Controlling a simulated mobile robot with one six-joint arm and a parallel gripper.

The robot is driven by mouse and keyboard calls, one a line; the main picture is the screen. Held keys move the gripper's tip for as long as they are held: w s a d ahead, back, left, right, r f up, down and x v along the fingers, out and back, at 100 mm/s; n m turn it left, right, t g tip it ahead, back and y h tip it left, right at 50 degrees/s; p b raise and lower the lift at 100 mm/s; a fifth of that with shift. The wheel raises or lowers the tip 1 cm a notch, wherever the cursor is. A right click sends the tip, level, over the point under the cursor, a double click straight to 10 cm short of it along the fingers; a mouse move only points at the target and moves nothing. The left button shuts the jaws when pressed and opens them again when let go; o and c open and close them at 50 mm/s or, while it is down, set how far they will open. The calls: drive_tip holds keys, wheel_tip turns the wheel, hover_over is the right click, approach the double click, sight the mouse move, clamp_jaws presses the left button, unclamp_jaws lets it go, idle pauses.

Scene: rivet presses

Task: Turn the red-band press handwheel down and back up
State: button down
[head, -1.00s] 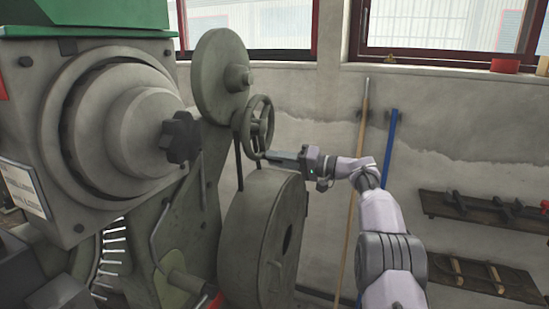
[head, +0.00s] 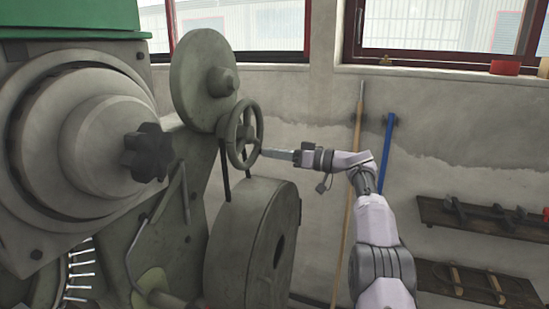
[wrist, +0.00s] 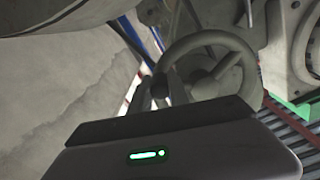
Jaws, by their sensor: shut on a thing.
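The handwheel (head: 242,133) is a grey-green spoked ring on the side of the grey-green press (head: 120,210). My gripper (head: 266,153) reaches in from the right and is shut on the wheel's rim, low on its right side. In the wrist view the handwheel (wrist: 205,83) fills the upper middle, with its spokes and hub visible. My gripper's body fills the bottom of that view, and its fingers (wrist: 160,88) meet the rim's left side. The exact contact is small and partly hidden. I cannot make out a red band on the press now.
A large round disc (head: 204,80) stands above the handwheel and a big flywheel (head: 252,250) below it. A dark star knob (head: 147,152) juts out at left. A wooden pole (head: 355,190) and a blue pole (head: 387,155) lean on the wall; shelves (head: 480,215) hang at right.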

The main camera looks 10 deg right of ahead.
drive_tip(key=shift+w+r+n, duration=0.1)
drive_tip(key=shift+r+n, duration=0.05)
drive_tip(key=shift+n, duration=0.15)
idle(0.4)
drive_tip(key=c, duration=1.3)
unclamp_jaws()
drive_tip(key=shift+a, duration=0.15)
drive_tip(key=shift+o, duration=0.2)
drive_tip(key=shift+d, duration=0.45)
drive_tip(key=b+v, duration=0.1)
drive_tip(key=v, duration=1.5)
drive_tip(key=shift+s+d+b, duration=0.25)
drive_tip(key=shift+s+b, duration=0.05)
drive_tip(key=shift+s, duration=0.05)
